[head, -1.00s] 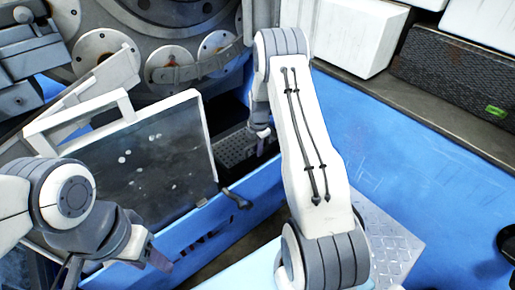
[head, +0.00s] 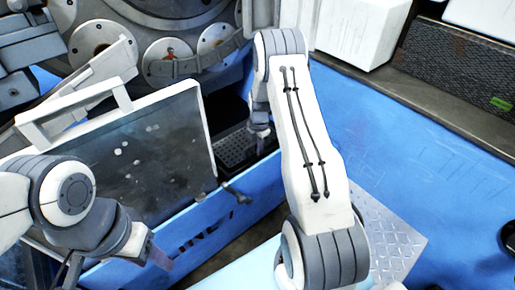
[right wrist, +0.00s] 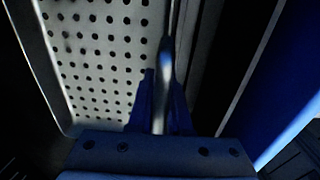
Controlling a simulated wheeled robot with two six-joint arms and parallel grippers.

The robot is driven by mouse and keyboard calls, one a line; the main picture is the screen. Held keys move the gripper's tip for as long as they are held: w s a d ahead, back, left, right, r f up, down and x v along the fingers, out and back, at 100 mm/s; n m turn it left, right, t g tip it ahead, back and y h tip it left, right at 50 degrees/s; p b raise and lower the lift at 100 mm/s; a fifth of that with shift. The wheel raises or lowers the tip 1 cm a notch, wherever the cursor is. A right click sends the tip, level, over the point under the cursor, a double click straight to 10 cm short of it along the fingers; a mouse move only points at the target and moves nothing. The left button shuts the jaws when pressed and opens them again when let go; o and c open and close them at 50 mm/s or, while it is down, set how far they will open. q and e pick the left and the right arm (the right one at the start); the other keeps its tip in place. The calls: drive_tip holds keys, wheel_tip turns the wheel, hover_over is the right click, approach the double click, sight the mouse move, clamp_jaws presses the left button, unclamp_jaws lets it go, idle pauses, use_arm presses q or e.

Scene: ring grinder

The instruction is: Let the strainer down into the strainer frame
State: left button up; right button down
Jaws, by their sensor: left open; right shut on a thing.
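The strainer (head: 236,149) is a perforated metal tray inside the dark opening of the blue machine in the head view. Its pale, hole-dotted bottom (right wrist: 100,60) fills the left half of the right wrist view. My right gripper (head: 261,140) reaches down into the opening at the strainer's right side. In the right wrist view its blue fingers (right wrist: 160,100) are shut on a thin metal bar of the strainer. I cannot clearly make out the strainer frame in the dark, nor whether the strainer touches it. My left gripper (head: 160,258) is open and empty, low at left, in front of the blue wall.
A raised clear-windowed lid (head: 140,150) with a white frame stands left of the opening. A dark lever (head: 236,193) sits at the blue wall's edge. White boxes (head: 365,28) and a dark crate (head: 455,65) line the shelf at back right.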

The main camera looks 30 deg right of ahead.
drive_tip(key=c, duration=0.8)
unclamp_jaws()
drive_tip(key=shift+o, duration=0.2)
drive_tip(key=r, duration=0.3)
drive_tip(key=r+p, duration=0.1)
drive_tip(key=r, duration=0.6)
drive_tip(key=shift+s+d+r, duration=0.1)
drive_tip(key=shift+s+r, duration=0.2)
